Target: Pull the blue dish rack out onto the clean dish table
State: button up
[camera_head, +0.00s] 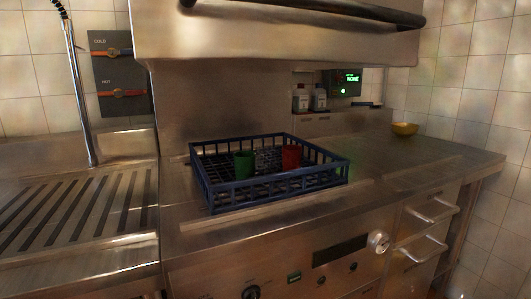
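The blue dish rack (280,185) sits on the steel bed of the dishwasher, below its raised hood (280,40). A green cup (244,165) and a red cup (291,158) stand inside the rack. A flat steel table (425,160) extends to the right of the rack, and I take it as the clean dish table. A ridged steel drainboard (75,215) lies to the left. The rack appears to be wholly on the dishwasher bed, with its right corner toward the steel table. My gripper does not show in this view.
A yellow bowl (405,128) stands at the back of the right table. Two small bottles (310,99) stand by a lit green display (343,82). The hood's dark handle (310,10) crosses above. Drawer handles and a knob (379,242) protrude at the front. The right table's middle is clear.

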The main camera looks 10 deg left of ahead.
aim_at(208, 188)
jog(key=i+l+u, duration=0.1)
jog(key=i+l, duration=0.15)
jog(key=i+l+u, duration=0.1)
jog(key=i+l, duration=0.15)
jog(key=l, duration=0.25)
jog(key=i+l+u, duration=0.1)
jog(key=i+l, duration=0.15)
jog(key=l, duration=0.15)
jog(key=i+l, duration=0.2)
jog(key=l, duration=0.25)
jog(key=i+l+u, duration=0.15)
jog(key=l, duration=0.25)
jog(key=i+l+u, duration=0.1)
jog(key=i+l, duration=0.15)
jog(key=l, duration=0.2)
jog(key=i+l+u, duration=0.1)
jog(key=l, duration=0.35)
jog(key=i+l+u, duration=0.1)
jog(key=i+l, duration=0.15)
jog(key=l, duration=0.25)
